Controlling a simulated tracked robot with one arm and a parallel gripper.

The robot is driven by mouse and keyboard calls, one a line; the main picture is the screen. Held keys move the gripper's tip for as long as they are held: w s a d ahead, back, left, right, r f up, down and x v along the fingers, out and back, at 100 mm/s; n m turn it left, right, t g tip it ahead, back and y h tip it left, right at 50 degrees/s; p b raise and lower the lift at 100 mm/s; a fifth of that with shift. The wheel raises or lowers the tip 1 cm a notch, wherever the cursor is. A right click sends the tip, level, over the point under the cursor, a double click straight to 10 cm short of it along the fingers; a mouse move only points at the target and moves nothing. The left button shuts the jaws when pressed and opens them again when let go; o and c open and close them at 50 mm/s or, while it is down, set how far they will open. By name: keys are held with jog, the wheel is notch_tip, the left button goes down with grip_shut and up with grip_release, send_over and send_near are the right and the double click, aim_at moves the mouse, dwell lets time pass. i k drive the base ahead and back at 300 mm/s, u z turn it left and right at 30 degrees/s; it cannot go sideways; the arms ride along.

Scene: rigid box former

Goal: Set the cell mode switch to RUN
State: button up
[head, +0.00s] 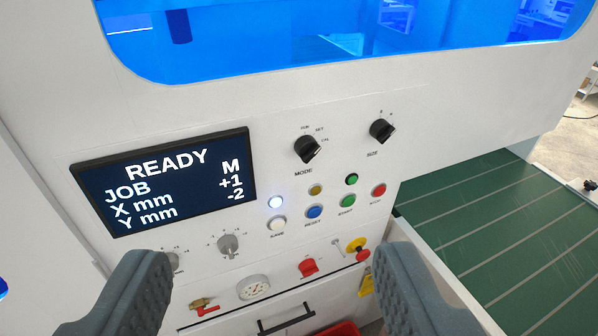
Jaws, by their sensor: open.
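The MODE switch (308,149) is a black rotary knob on the white control panel, above its MODE label. Small position labels sit above and to the right of it; they are too small to read surely. The knob's ridge looks slanted, but I cannot tell which label it points at. My gripper (273,258) is open and empty, with one grey finger at the lower left and one at the lower right. The knob lies above and beyond the fingertips, and nothing touches it.
A similar SIZE knob (382,131) is up and right. The display (163,187) reads READY. Several coloured buttons, including a blue one (314,212), sit below MODE. Lower are a gauge (253,287), a red switch (308,267) and a yellow-based knob (355,246). A green conveyor (500,235) runs right.

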aim_at(306, 148)
jog(key=u, duration=0.65)
jog(key=k, duration=0.8)
jog(key=z, duration=0.65)
jog(key=i, duration=1)
jog(key=u, duration=0.05)
